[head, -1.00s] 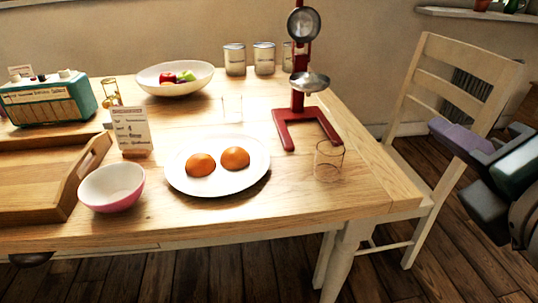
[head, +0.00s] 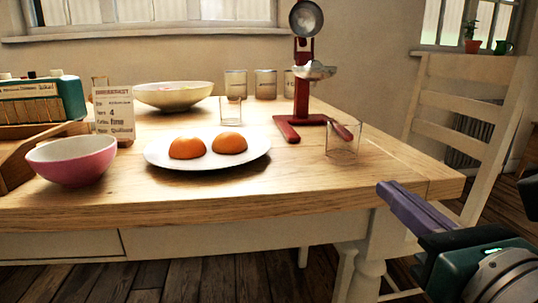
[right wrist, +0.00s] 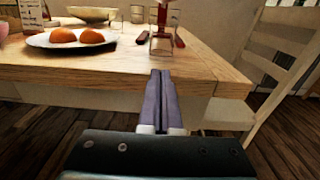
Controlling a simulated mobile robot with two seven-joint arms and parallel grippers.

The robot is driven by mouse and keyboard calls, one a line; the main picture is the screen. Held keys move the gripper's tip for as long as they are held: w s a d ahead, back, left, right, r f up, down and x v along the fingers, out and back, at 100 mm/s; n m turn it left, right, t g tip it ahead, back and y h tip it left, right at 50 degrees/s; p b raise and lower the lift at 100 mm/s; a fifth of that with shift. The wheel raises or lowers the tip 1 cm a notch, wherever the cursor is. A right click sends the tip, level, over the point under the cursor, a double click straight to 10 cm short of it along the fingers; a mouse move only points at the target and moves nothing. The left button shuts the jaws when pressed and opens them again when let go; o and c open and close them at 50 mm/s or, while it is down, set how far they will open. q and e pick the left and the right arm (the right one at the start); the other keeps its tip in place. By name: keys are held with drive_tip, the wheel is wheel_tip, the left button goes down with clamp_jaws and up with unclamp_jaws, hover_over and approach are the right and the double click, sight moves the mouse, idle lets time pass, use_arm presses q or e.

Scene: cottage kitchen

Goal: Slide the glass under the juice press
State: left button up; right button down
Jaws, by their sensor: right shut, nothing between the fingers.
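A clear glass (head: 343,141) stands upright near the right front of the wooden table, in front of and to the right of the red juice press (head: 302,80). It also shows in the right wrist view (right wrist: 162,45). A second clear glass (head: 231,110) stands behind the plate, left of the press. The press has a forked red base, and no glass stands between its prongs. My right gripper (head: 385,188) is shut and empty, in front of the table's edge and below the tabletop glass. In the right wrist view its purple fingers (right wrist: 162,76) are together. My left gripper is out of view.
A white plate (head: 160,158) with two orange halves lies left of the glass. A pink bowl (head: 72,165), a card (head: 114,117), a fruit bowl (head: 173,98) and tins (head: 265,84) stand on the table. A chair (head: 460,120) is at the right.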

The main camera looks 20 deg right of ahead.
sight(349, 153)
drive_tip(key=x, duration=0.9)
drive_tip(key=shift+w+d, duration=0.15)
drive_tip(key=shift+w, duration=0.1)
drive_tip(key=shift+w+d, duration=0.1)
drive_tip(key=shift+w, duration=0.3)
drive_tip(key=x, duration=0.3)
drive_tip(key=shift+w, duration=0.3)
drive_tip(key=shift+s, duration=0.1)
drive_tip(key=shift+d, duration=0.1)
